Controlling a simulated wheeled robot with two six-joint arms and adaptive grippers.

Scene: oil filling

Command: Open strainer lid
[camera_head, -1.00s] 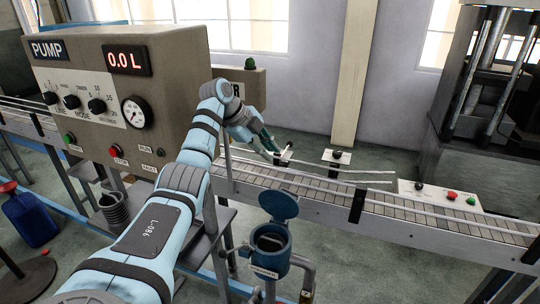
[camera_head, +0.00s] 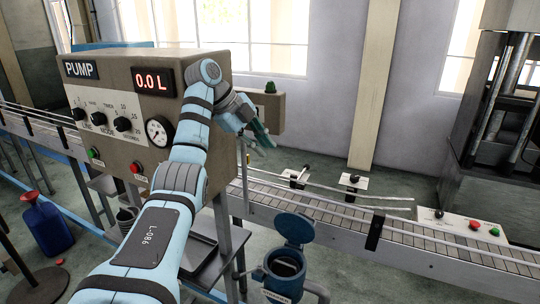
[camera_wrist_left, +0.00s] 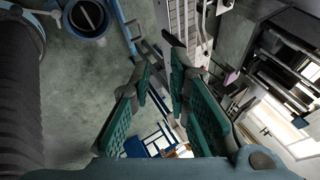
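The strainer is a blue round pot (camera_head: 285,271) with a dark opening, low in the head view. Its blue lid (camera_head: 295,229) stands raised at the back of the rim, so the opening is uncovered. The pot also shows at the top of the left wrist view (camera_wrist_left: 88,19), with its dark mouth facing up. My left gripper (camera_head: 264,141) is above and behind the strainer, in front of the grey-brown box beside the pump. In the left wrist view its green-padded fingers (camera_wrist_left: 160,72) are spread with nothing between them. The right gripper is not in view.
The pump panel (camera_head: 122,92) reads 0.0 L and stands left of my arm. A conveyor (camera_head: 400,241) runs behind the strainer to the right. A blue oil can (camera_head: 48,230) with a red cap stands on the floor at left. A press (camera_head: 508,150) stands at right.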

